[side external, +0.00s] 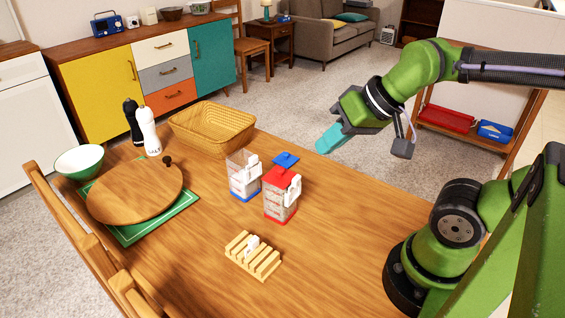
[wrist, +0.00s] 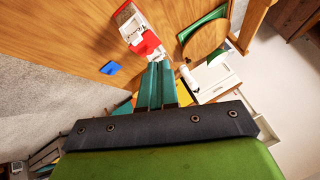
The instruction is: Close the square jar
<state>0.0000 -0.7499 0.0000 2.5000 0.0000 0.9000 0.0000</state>
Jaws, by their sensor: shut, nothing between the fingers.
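A clear square jar with a blue base (side external: 241,182) stands on the table with its top uncovered and a white clasp on its side. A blue square lid (side external: 286,159) lies on the table behind the red jar; it also shows in the wrist view (wrist: 110,68). A second square jar (side external: 281,206) has a red lid (side external: 279,177) on top and a white clasp; it also shows in the wrist view (wrist: 137,32). My gripper (side external: 324,147) is shut and empty, raised to the right of the jars and apart from them. Its teal fingers show in the wrist view (wrist: 156,66).
A wooden rack (side external: 253,257) with a small white item lies in front of the jars. A wicker basket (side external: 212,128), salt mill (side external: 148,131), black mill (side external: 132,122), green bowl (side external: 79,161) and round wooden board (side external: 134,194) stand left. Table right of the jars is clear.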

